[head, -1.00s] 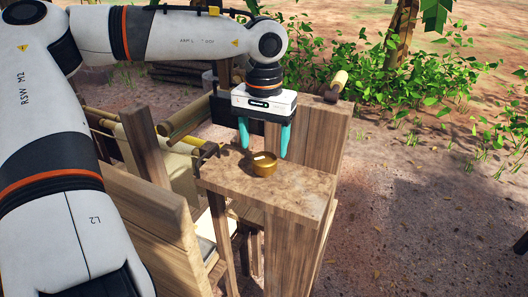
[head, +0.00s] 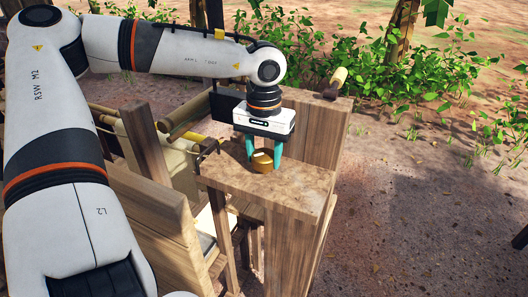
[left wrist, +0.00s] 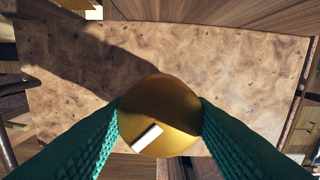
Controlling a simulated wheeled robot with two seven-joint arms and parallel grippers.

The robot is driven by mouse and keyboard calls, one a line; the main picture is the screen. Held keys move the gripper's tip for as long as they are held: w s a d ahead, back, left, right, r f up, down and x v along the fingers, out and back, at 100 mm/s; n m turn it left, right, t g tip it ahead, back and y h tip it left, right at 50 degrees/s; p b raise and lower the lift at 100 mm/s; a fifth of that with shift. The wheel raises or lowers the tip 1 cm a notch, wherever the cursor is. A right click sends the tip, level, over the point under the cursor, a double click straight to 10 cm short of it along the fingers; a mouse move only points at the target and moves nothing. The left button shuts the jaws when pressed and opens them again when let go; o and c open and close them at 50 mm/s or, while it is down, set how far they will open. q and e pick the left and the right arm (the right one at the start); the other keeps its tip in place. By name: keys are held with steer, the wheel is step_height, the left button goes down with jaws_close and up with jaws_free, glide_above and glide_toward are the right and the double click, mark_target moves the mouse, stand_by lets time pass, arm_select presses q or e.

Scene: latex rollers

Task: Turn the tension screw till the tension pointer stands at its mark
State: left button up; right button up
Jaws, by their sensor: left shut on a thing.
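The tension screw is a round brass knob (head: 262,161) with a pale bar mark on its top. It sits on the wooden top plate (head: 305,178) of the frame. In the left wrist view the knob (left wrist: 158,112) shows large between the teal fingers, its pale mark toward the lower left. My left gripper (head: 264,160) points down and is shut on the knob, one finger on each side. I cannot make out the tension pointer or its mark. My right gripper is not in view.
Wooden rollers with pale latex sheet (head: 178,158) stand to the left of the top plate. A taller wooden post (head: 318,128) rises behind it. Open dirt ground lies to the right.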

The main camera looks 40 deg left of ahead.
arm_select(q)
steer(key=shift+w+f+n+b, duration=0.1)
steer(key=shift+f+n+b, duration=0.05)
steer(key=shift+n+b, duration=1.85)
steer(key=shift+b, duration=0.15)
steer(key=n+b, duration=0.2)
steer(key=n, duration=0.1)
steer(key=shift+n, duration=0.4)
steer(key=n+b, duration=0.2)
steer(key=n, duration=0.1)
steer(key=shift+n, duration=0.3)
steer(key=n+b, duration=0.1)
steer(key=n, duration=0.2)
steer(key=shift+n, duration=0.3)
steer(key=n+b, duration=0.2)
steer(key=n, duration=0.4)
steer(key=n+b, duration=0.1)
steer(key=n, duration=0.1)
steer(key=shift+r+n, duration=0.2)
steer(key=shift+n, duration=0.2)
steer(key=shift+n+b, duration=0.45)
steer(key=shift+n, duration=1.15)
